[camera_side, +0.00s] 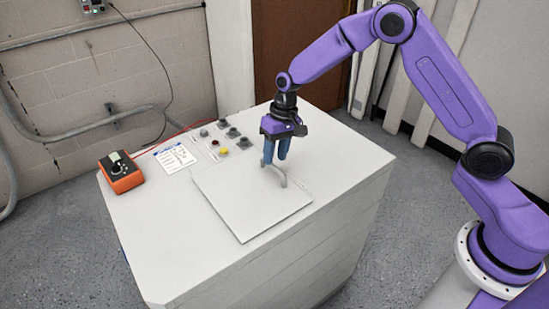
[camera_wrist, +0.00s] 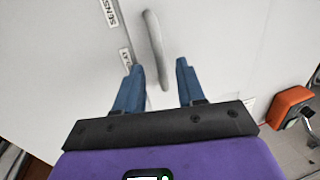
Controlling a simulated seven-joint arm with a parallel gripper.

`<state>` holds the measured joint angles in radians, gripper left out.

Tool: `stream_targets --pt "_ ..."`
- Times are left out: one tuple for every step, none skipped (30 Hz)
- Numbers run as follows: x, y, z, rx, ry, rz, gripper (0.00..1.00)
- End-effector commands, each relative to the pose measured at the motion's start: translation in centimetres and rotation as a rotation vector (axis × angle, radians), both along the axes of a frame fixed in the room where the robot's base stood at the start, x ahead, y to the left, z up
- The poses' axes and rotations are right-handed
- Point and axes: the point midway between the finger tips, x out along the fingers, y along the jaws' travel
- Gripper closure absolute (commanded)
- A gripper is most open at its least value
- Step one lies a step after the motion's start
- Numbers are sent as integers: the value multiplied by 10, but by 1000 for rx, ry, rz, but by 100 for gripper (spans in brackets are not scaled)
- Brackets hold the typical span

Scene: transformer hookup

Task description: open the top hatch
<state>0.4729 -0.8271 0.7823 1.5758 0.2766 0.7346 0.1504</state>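The top hatch (camera_side: 240,200) is a flat white square panel on top of the white cabinet (camera_side: 150,240); it lies flat and looks closed. A grey curved handle (camera_side: 278,178) stands up from the hatch near its right corner. My gripper (camera_side: 274,160) points down at the handle, with blue fingers. In the wrist view, the handle (camera_wrist: 156,48) runs between the two fingertips, and my gripper (camera_wrist: 158,66) is open with a gap on each side of it. I cannot tell whether either finger touches the handle.
An orange meter (camera_side: 120,172) sits on the cabinet's left corner, with a red cable running from it. A paper card (camera_side: 176,157) and several knobs and buttons (camera_side: 222,150) lie behind the hatch. Walls stand close behind. The cabinet top in front of the hatch is clear.

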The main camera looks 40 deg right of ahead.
Motion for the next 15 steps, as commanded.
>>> stream_targets --pt "0 1 -6 -1 2 1 61" --pt "0 2 -9 0 1 1 61" --pt "0 2 -12 -1 1 1 61" --pt "0 3 -14 0 1 0 61" --pt "0 3 -15 0 1 0 61" --pt "0 3 -17 0 1 0 61" --pt "0 4 -18 0 0 0 61" --pt "0 4 -18 0 0 0 61" --pt "0 4 -19 0 0 0 61" --pt "0 4 -19 0 -1 0 61" --pt "0 4 -19 0 -1 0 61" --pt "0 4 -19 0 -1 0 61" --pt "0 4 -19 0 -1 0 61" --pt "0 4 -19 0 -1 0 61" --pt "0 4 -19 0 -1 0 61"
